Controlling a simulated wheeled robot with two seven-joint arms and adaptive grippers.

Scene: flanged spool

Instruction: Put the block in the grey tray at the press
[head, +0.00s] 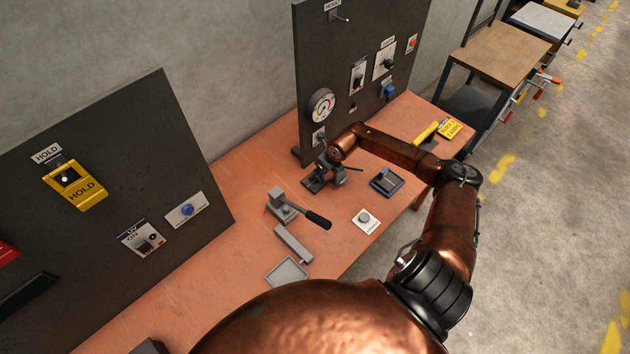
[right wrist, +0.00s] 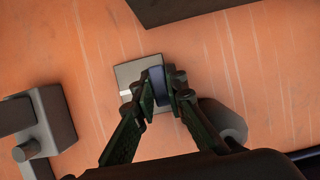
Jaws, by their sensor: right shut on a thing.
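My right gripper (head: 322,174) is low over the orange bench, in front of the tall dark panel. In the right wrist view its fingers (right wrist: 163,100) are closed on a small dark blue-grey block (right wrist: 157,84), mostly hidden between them. The block is over a grey square plate (right wrist: 129,75); I cannot tell whether they touch. The shallow grey tray (head: 287,273) lies on the bench near my body, with its visible floor bare. A grey lever press (head: 282,205) with a black handle (head: 318,219) stands beyond it. My left gripper is not in view.
A grey bar (head: 293,243) lies between tray and press. A white button plate (head: 366,220) and a blue-edged tray (head: 386,181) are to the right. A grey cylinder (right wrist: 226,119) is close beside the right fingers. A dark panel (head: 110,160) stands at left.

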